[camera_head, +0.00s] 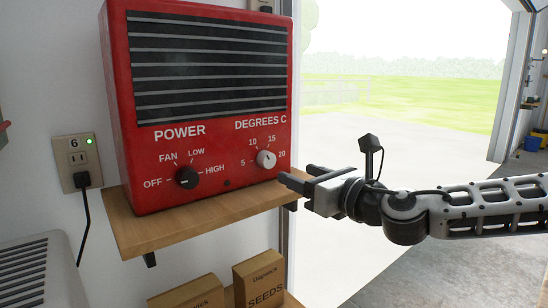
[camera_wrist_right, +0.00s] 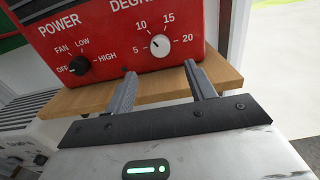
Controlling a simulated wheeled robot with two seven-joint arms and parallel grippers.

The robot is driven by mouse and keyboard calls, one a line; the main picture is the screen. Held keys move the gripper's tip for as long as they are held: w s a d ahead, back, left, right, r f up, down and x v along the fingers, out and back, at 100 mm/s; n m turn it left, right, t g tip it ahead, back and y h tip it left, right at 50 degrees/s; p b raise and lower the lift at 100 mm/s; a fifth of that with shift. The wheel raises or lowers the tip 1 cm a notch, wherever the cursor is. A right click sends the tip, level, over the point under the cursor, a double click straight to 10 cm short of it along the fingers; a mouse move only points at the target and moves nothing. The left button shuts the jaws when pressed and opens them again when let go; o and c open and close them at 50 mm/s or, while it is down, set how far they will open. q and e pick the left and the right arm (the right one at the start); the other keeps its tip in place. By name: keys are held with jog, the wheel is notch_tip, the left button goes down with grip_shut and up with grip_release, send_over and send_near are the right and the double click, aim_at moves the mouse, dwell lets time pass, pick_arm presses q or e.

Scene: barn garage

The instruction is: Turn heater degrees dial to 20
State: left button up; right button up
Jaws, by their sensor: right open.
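The red heater (camera_head: 122,120) stands on a wooden shelf. Its white degrees dial (camera_head: 266,159) sits at the lower right of its front, ringed by the marks 5, 10, 15 and 20. The dial also shows in the right wrist view (camera_wrist_right: 159,46); its small dark mark seems to point up and left, but is too small to read surely. My right gripper (camera_head: 297,176) is open and empty, to the right of and a little below the dial, apart from it. In the right wrist view its fingertips (camera_wrist_right: 160,70) lie just below the dial. My left gripper is not in view.
A black power knob (camera_head: 187,178) is left of the dial. The shelf (camera_head: 150,232) juts out under the heater, close to my right gripper. An outlet (camera_head: 76,160) with a plugged cord is on the wall. Seed boxes (camera_head: 258,282) stand below. The open doorway at right is clear.

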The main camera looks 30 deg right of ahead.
aim_at(270, 162)
jog(key=w+p, duration=0.2)
jog(key=w, duration=0.1)
jog(key=w+p, duration=0.1)
jog(key=w, duration=0.1)
jog(key=shift+w+a+r, duration=0.1)
jog(key=shift+a+r, duration=0.05)
jog(key=shift+r, duration=0.1)
jog(key=w, duration=0.1)
jog(key=w+p, duration=0.1)
jog(key=w, duration=0.1)
jog(key=shift+a+f, duration=0.15)
jog(key=shift+w+f, duration=0.1)
jog(key=shift+w, duration=0.35)
jog(key=c, duration=1)
